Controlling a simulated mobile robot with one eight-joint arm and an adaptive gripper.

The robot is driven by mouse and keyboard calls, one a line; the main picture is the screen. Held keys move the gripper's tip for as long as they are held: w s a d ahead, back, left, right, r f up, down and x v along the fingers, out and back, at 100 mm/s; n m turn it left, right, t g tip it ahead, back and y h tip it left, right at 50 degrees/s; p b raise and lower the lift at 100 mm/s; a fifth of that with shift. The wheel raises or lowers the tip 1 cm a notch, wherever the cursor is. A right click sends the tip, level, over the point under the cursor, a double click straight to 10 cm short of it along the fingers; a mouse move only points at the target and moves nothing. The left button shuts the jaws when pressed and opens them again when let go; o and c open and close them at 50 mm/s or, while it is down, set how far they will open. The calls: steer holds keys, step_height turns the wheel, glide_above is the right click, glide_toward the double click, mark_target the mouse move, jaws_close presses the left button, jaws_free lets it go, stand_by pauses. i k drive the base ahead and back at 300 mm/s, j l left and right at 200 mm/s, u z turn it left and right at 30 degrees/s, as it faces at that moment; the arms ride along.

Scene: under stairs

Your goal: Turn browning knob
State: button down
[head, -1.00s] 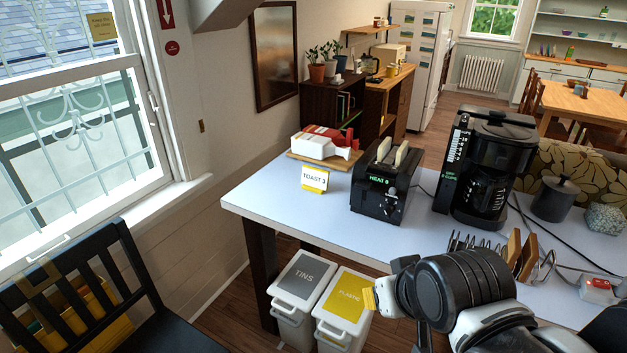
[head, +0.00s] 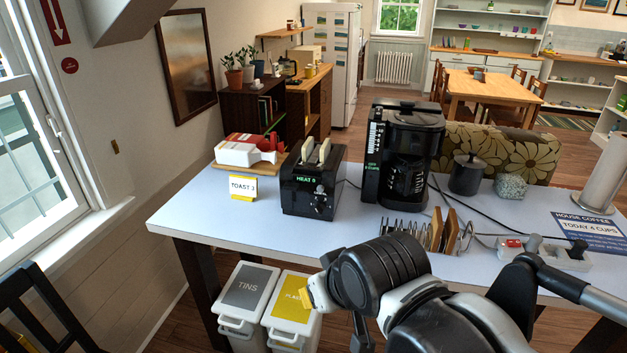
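The black toaster (head: 295,190) stands on the pale table with two slices of bread in its slots. Its front has a green display reading HEAT and a digit too small to read surely. Small knobs (head: 320,198) sit at the right of that front; which one is the browning knob I cannot tell. A card reading TOAST 3 (head: 242,187) stands left of the toaster.
A black coffee maker (head: 402,155) stands right of the toaster. A wire rack (head: 407,226), a canister (head: 466,175), cables and a power strip (head: 545,252) lie further right. Two bins (head: 246,292) stand under the table's front edge. The table (head: 200,220) is clear in front of the toaster.

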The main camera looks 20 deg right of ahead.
mark_target(319, 206)
steer(key=i+j+z, duration=0.1)
steer(key=z, duration=0.35)
steer(key=j+z, duration=0.1)
steer(key=z, duration=0.35)
steer(key=i+j+z, duration=0.1)
steer(key=z, duration=0.35)
steer(key=j+z, duration=0.2)
steer(key=z, duration=0.2)
